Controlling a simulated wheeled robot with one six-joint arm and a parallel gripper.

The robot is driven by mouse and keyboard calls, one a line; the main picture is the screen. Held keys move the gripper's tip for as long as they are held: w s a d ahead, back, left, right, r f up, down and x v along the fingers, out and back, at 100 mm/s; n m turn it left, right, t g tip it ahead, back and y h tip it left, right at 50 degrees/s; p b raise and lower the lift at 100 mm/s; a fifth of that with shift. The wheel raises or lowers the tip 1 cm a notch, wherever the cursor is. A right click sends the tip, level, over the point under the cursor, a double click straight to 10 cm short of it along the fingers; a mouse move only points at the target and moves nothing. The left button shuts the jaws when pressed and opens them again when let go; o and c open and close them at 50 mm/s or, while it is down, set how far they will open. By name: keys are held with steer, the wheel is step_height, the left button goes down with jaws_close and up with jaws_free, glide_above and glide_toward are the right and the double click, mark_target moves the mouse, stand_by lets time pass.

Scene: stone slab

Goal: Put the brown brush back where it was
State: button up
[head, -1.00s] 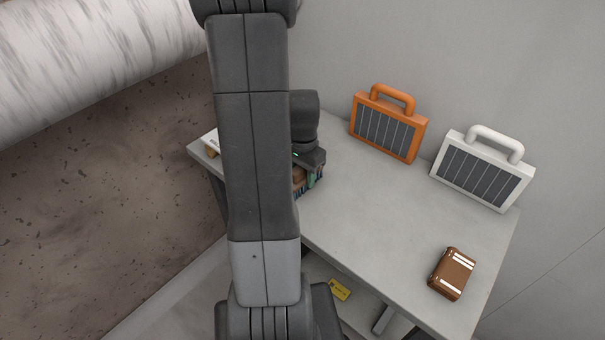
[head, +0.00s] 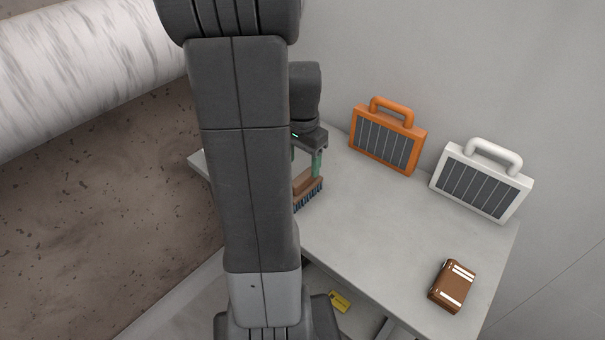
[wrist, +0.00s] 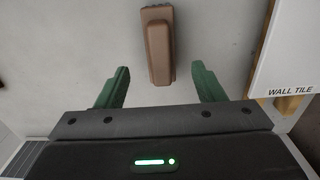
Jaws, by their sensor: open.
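The brown brush (head: 308,187) with dark bristles stands on the grey slab (head: 365,225), partly hidden behind my arm in the head view. In the wrist view the brush (wrist: 158,45) lies ahead of and between the green fingers, its near end close to the fingertip line. My gripper (wrist: 159,75) is open, with a gap on both sides of the brush.
An orange case (head: 388,139) and a white case (head: 482,180) stand along the wall. A brown case with white stripes (head: 453,286) is at the front right. A wall tile box (wrist: 292,50) is right in the wrist view. The middle slab is clear.

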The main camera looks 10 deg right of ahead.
steer(key=shift+r, duration=1.3)
